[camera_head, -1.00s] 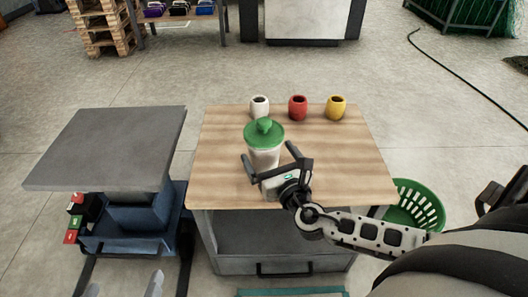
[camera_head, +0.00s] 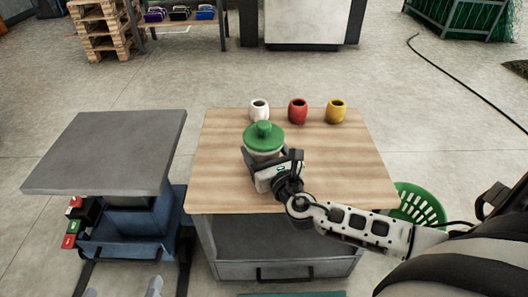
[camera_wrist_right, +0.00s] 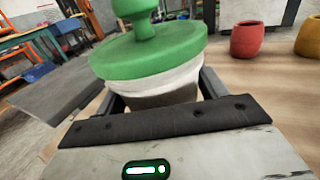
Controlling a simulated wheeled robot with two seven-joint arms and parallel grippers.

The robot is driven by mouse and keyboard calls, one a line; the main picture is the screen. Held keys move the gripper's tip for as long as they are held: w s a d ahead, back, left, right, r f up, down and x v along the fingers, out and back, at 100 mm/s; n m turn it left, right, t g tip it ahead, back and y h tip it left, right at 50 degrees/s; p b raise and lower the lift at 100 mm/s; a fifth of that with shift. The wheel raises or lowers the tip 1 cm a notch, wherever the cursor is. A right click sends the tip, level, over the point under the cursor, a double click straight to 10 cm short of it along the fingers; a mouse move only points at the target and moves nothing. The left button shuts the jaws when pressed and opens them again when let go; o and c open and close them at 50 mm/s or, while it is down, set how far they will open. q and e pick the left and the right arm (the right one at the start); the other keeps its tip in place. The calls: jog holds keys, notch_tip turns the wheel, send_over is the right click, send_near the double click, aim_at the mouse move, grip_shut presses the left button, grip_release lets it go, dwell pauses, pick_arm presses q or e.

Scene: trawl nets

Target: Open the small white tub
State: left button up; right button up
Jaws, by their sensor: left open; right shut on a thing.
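The small white tub (camera_head: 262,156) stands on the wooden top of a workbench, with a green knobbed lid (camera_head: 264,136) on it. It also shows in the right wrist view (camera_wrist_right: 165,78), with the lid (camera_wrist_right: 150,52) seated on top. My right gripper (camera_head: 272,161) reaches in from the right and is shut around the tub's body below the lid, one finger on each side. Its palm hides the tub's lower part. Two pale fingertips of my left gripper (camera_head: 124,290) show at the bottom left edge, apart and empty, far from the tub.
A white cup (camera_head: 260,110), a red cup (camera_head: 298,111) and a yellow cup (camera_head: 336,111) stand behind the tub on the workbench (camera_head: 220,190). A grey lift table (camera_head: 110,150) is at left. A green basket (camera_head: 418,205) is at right. The bench's left side is clear.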

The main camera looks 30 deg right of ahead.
aim_at(264, 135)
jog(key=shift+r+p, duration=0.45)
jog(key=shift+r, duration=0.2)
notch_tip(264, 135, up, 3)
jog(key=shift+s+f+p, duration=0.1)
jog(key=shift+s+p, duration=0.05)
jog(key=shift+p, duration=0.8)
pick_arm(q)
jog(key=a+g+y+p, duration=0.1)
jog(key=p, duration=0.1)
jog(key=a+f+g+y+p, duration=0.1)
jog(key=p, duration=0.2)
jog(key=shift+s+a+f, duration=0.15)
jog(key=shift+s+f, duration=0.15)
pick_arm(e)
jog(key=s+a+r, duration=0.3)
jog(key=s+r, duration=0.6)
jog(key=s, duration=0.4)
jog(key=shift+s+a, duration=0.15)
jog(key=shift+o, duration=0.4)
jog(key=c, duration=0.5)
pick_arm(q)
jog(key=shift+s+a, duration=0.1)
